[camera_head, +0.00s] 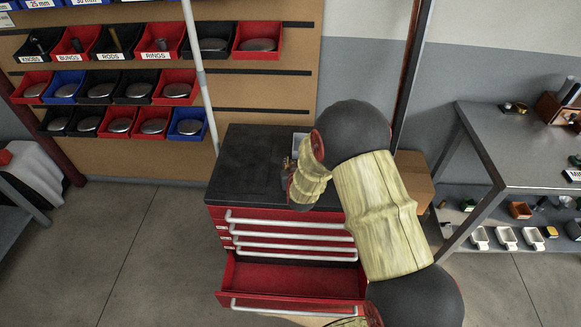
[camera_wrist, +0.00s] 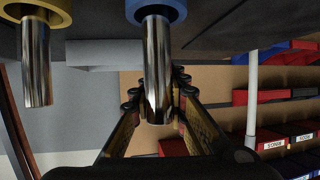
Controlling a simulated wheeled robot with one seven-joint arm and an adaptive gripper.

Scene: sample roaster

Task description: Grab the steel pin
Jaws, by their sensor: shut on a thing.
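A steel pin with a blue collar (camera_wrist: 156,60) is in the middle of the wrist view, which is turned upside down. My gripper (camera_wrist: 157,90) has its two black fingers on either side of this pin and is shut on it. A second steel pin with a yellow collar (camera_wrist: 37,65) is to the left, apart from the fingers. In the head view my own arm hides most of the gripper and the pins, over the black top of the red tool cabinet (camera_head: 250,165).
The cabinet's lowest drawer (camera_head: 290,280) is pulled open. A pale grey box (camera_wrist: 103,54) is close behind the pins. A cardboard box (camera_head: 413,180) is right of the cabinet. A metal bench (camera_head: 520,150) stands at right. Wall bins (camera_head: 110,90) hang at back left. The cabinet top's left half is clear.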

